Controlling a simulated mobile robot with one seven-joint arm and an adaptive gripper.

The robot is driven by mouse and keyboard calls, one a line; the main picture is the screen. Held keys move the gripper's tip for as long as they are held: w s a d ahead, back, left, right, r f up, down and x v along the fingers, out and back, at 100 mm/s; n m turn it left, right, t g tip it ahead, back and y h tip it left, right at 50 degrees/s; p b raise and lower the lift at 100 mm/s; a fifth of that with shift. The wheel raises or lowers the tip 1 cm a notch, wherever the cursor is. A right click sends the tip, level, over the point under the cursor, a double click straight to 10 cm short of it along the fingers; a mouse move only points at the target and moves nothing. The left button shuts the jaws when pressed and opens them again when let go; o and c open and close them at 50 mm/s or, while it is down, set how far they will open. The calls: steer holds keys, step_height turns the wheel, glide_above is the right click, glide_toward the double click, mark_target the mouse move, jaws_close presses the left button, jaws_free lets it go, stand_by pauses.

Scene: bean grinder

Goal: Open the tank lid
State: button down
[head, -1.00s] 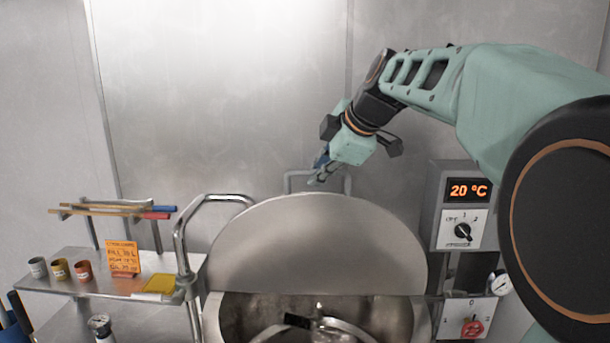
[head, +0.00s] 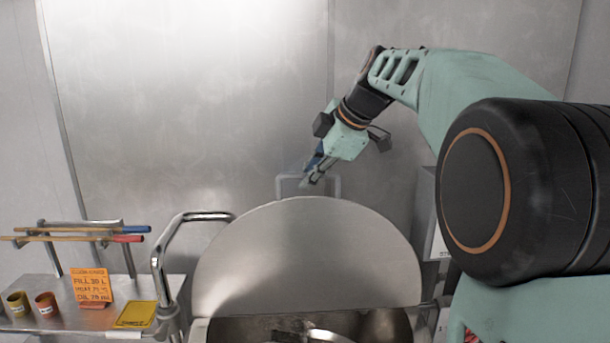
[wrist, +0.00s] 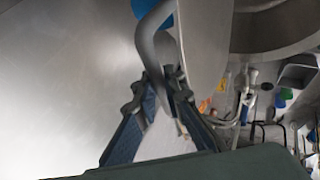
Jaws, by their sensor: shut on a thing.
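The tank lid (head: 310,255) is a round grey metal disc, raised steeply above the tank (head: 395,325). The tank's interior shows below it at the bottom of the head view. The lid handle (head: 338,186) is a grey bent tube at the lid's top edge. My gripper (head: 312,180) is shut on the handle at its left part. In the wrist view, the handle tube (wrist: 150,40) passes between the two fingers of my gripper (wrist: 163,88). The lid's edge (wrist: 208,45) is beside them.
A shelf (head: 50,318) at left holds small cups (head: 47,305), an orange sign (head: 92,285) and a yellow pad (head: 135,315). A bent metal rail (head: 165,250) stands left of the lid. A bare metal wall (head: 190,100) is behind. My arm covers most of the control box (head: 424,215).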

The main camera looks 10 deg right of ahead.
stand_by(0.3)
steer(key=c, duration=2)
jaws_free()
steer(key=v, duration=1.2)
